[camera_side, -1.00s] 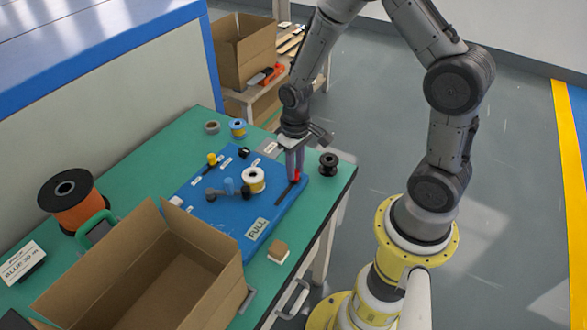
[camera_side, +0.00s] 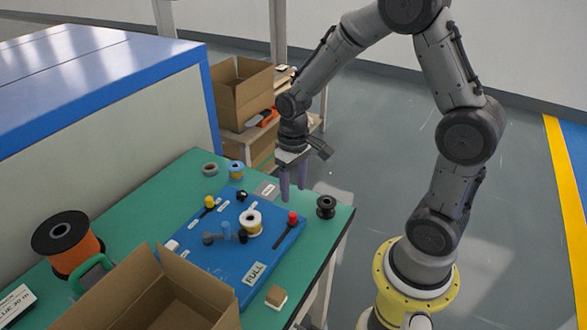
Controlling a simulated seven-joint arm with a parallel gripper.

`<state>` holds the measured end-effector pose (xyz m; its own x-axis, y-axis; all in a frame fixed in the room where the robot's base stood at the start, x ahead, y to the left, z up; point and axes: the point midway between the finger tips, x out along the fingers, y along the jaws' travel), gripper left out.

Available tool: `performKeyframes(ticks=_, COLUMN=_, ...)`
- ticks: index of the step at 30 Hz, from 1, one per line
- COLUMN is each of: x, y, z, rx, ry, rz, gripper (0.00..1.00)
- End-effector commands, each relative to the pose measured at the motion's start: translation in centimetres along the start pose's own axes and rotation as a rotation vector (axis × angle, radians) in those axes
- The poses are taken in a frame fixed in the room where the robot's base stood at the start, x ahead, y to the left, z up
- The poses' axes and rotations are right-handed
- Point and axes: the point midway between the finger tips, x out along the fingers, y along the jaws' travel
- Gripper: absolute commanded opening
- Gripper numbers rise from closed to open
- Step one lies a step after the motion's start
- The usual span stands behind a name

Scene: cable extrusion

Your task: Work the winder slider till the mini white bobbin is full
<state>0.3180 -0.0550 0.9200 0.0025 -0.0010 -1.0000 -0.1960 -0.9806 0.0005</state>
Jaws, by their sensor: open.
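The blue winder board (camera_side: 215,257) lies on the green bench. Its slider with a red knob (camera_side: 292,217) sits at the far right end of a dark slot, and nothing touches it. The white bobbin (camera_side: 251,222) stands on the board with yellowish winding on it; how full it is I cannot tell. A FULL label (camera_side: 254,273) is on the board's near right corner. My gripper (camera_side: 292,196) hangs above and behind the red knob, fingers pointing down, open and empty.
A yellow knob (camera_side: 210,201) in another slot, a blue post and a dark crank are on the board. A black empty spool (camera_side: 326,206) stands near the bench's right edge. An open cardboard box (camera_side: 200,288) and an orange spool (camera_side: 77,255) occupy the near left.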

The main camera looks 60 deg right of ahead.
Motion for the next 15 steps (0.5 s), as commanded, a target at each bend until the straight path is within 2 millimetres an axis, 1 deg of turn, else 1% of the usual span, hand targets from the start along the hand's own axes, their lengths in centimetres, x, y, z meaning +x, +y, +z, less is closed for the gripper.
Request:
performKeyframes(ticks=1, x=-1.2, y=0.0, z=-0.1, rx=0.0, ry=0.006, rz=0.0, gripper=0.58)
performKeyframes(ticks=6, x=-4.1, y=0.0, z=-0.1, rx=0.0, ry=0.006, rz=0.0, gripper=0.58)
performKeyframes(ticks=10, x=-5.3, y=0.0, z=0.0, rx=0.0, ry=0.001, rz=0.0, gripper=0.58)
performKeyframes(ticks=15, x=-6.0, y=0.0, z=0.0, rx=0.0, ry=0.0, rz=0.0, gripper=0.58)
